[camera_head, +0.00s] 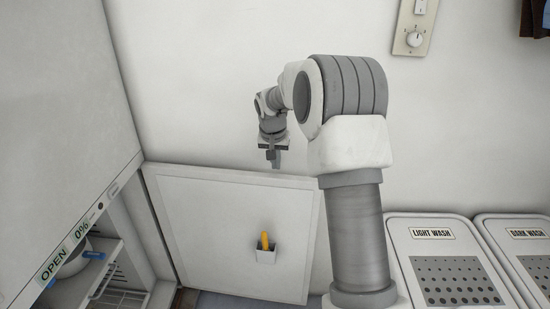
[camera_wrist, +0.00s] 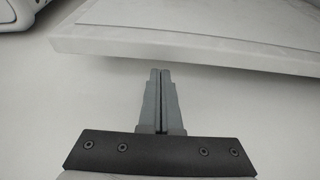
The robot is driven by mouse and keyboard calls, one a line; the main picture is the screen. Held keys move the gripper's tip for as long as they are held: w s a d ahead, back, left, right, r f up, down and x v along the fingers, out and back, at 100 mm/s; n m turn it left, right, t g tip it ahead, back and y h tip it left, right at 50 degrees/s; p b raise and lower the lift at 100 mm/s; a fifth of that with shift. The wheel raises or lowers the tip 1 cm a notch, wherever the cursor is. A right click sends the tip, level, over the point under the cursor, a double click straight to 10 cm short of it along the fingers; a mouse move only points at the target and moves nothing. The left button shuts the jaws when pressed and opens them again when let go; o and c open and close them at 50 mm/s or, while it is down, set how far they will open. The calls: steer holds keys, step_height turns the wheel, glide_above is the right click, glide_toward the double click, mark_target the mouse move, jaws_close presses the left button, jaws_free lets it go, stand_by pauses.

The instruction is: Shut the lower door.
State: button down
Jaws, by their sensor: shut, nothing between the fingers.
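The lower door (camera_head: 215,225) is a pale panel standing wide open to the right of the cabinet's lower compartment. A small holder (camera_head: 266,255) with an orange item in it is fixed to the door's visible face. My gripper (camera_head: 273,165) is shut and empty, pointing down near the door's top edge. In the wrist view the closed fingers (camera_wrist: 161,75) show below the door's edge (camera_wrist: 200,55), with a gap in the picture between them. I cannot tell whether they touch the door.
The tall cabinet (camera_head: 60,120) on the left carries an "OPEN 0%" label, with shelves and a bowl (camera_head: 75,262) inside its open lower part. Light wash (camera_head: 445,265) and dark wash (camera_head: 525,255) hampers stand at right. A wall control (camera_head: 414,28) is above.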

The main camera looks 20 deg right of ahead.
steer(key=shift+x, duration=1.2)
steer(key=shift+s, duration=0.1)
